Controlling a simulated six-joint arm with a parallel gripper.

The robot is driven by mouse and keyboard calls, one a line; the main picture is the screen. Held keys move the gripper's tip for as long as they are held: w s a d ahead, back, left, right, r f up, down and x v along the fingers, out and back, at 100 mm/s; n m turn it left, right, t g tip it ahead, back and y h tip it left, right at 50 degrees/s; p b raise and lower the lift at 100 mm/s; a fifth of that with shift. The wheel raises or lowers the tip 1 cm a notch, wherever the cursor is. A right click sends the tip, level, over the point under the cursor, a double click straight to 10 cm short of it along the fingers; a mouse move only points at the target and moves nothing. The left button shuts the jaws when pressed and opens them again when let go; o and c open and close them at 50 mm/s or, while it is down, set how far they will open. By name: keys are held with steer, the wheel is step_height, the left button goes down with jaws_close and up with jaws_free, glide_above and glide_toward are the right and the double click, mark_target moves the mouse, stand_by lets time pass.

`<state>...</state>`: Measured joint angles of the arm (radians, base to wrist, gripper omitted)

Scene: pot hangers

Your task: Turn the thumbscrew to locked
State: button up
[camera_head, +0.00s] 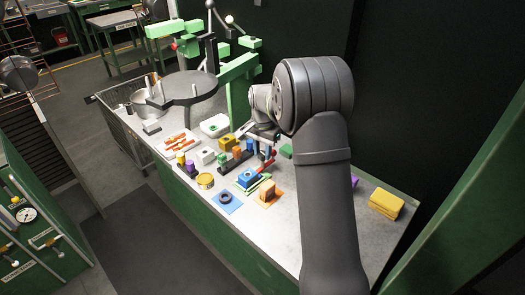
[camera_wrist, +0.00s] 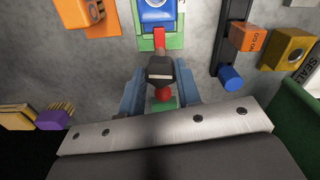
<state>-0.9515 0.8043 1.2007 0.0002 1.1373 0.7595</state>
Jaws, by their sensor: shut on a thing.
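A blue block with a round hole (camera_wrist: 155,14) sits on a green base (camera_wrist: 174,42), and a red bar (camera_wrist: 160,38) runs from it toward my gripper. A dark knob (camera_wrist: 160,68) with a red part (camera_wrist: 163,94) beyond it stands between my fingers; it appears to be the thumbscrew. My gripper (camera_wrist: 160,88) is shut on it, with one blue-grey finger on each side. In the head view the blue block (camera_head: 247,179) is on the bench just left of my gripper (camera_head: 267,158), which my arm partly hides. No locked mark can be read.
A yellow block (camera_wrist: 16,117) and a purple block (camera_wrist: 51,119) lie at left. The head view shows a crowded bench, with yellow sponges (camera_head: 386,204) at right.

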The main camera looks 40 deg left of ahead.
mark_target(262, 154)
steer(key=shift+r+m, duration=0.1)
steer(key=shift+m, duration=0.3)
steer(key=o, duration=1)
step_height(262, 154, up, 17)
steer(key=shift+r, duration=0.2)
stand_by(0.4)
step_height(262, 154, down, 18)
steer(key=shift+r, duration=0.2)
stand_by(0.4)
